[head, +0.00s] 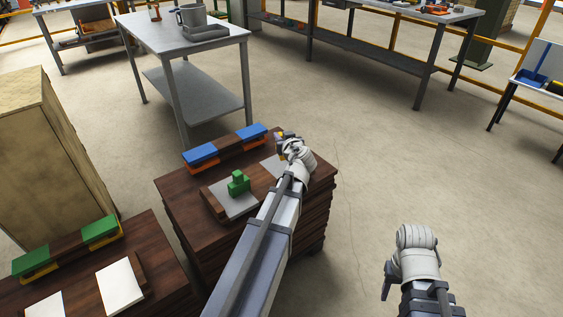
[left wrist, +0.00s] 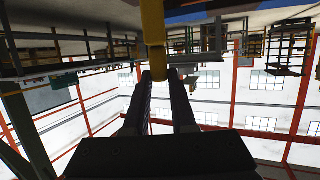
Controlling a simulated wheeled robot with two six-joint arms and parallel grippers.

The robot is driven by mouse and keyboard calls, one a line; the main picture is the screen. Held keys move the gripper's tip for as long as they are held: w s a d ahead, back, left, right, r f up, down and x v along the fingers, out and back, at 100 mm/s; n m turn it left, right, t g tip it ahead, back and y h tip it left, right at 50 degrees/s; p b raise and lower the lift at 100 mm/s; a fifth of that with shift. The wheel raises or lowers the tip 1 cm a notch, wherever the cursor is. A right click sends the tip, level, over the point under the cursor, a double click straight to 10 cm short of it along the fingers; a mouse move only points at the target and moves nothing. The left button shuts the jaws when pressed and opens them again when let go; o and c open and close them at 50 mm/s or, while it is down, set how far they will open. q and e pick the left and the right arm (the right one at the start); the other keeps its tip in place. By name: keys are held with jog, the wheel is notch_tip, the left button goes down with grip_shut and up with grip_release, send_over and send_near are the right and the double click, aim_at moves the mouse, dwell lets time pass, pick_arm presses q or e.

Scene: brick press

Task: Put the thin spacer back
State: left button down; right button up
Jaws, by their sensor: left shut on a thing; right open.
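My left gripper (head: 283,142) is above the far right part of a dark brown wooden stand (head: 180,192). In the left wrist view its two dark fingers (left wrist: 158,74) are shut on a yellow piece (left wrist: 152,25). In the head view only a small bit of colour shows at the fingertips. I cannot tell whether this piece is the thin spacer. A green stepped brick (head: 238,183) stands on a pale plate on the stand. A second pale plate (head: 271,163) is partly hidden by my left arm. My right gripper (head: 386,284) is open and empty over the floor.
Blue blocks (head: 200,154) on orange bases sit along the stand's back edge. A second brown stand at lower left holds green blocks (head: 100,230) and white plates (head: 120,284). A grey table (head: 215,40) stands behind. The floor (head: 420,160) to the right is clear.

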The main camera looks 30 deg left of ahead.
pick_arm(q)
jog(key=shift+f+b, duration=3.2)
jog(key=shift+f, duration=0.65)
jog(key=shift+r, duration=0.15)
pick_arm(e)
notch_tip(320, 180, down, 7)
jog(key=shift+d+f, duration=0.15)
jog(key=shift+f, duration=0.05)
jog(key=shift+f, duration=0.1)
pick_arm(q)
jog(key=c, duration=0.7)
grip_release()
jog(key=shift+c, duration=0.2)
jog(key=shift+r, duration=0.1)
jog(key=p+v, duration=0.3)
jog(key=v, duration=0.9)
jog(key=shift+p, duration=0.4)
pick_arm(e)
notch_tip(320, 180, up, 4)
jog(key=shift+f, duration=0.15)
